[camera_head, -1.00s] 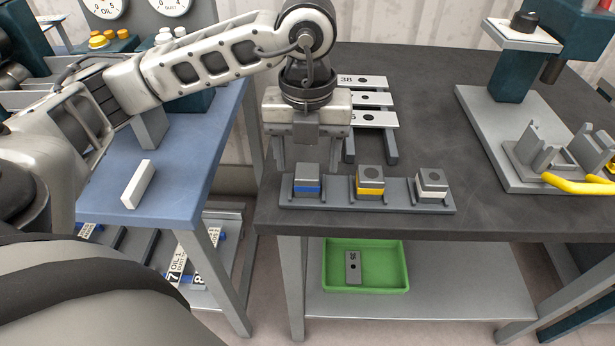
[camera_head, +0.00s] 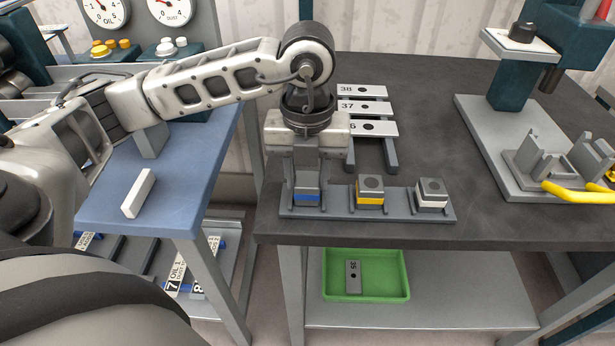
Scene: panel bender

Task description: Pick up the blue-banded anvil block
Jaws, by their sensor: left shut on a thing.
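The blue-banded anvil block (camera_head: 307,197) is at the left end of a grey rack (camera_head: 408,215) near the front edge of the dark bench. My left gripper (camera_head: 306,190) is directly above and around it, with its fingers shut on the block's sides. The block's top is hidden by the gripper. The block still appears to be at rack level. A yellow-banded block (camera_head: 369,190) and a white-banded block (camera_head: 432,194) sit in the rack to its right. My right gripper is not in view.
Numbered plates (camera_head: 365,108) lie on a grey holder behind the rack. A press-like stand (camera_head: 510,75) with yellow handles is at the right. A green tray (camera_head: 365,295) is on the lower shelf. A blue table (camera_head: 185,190) with a white bar (camera_head: 138,193) is at the left.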

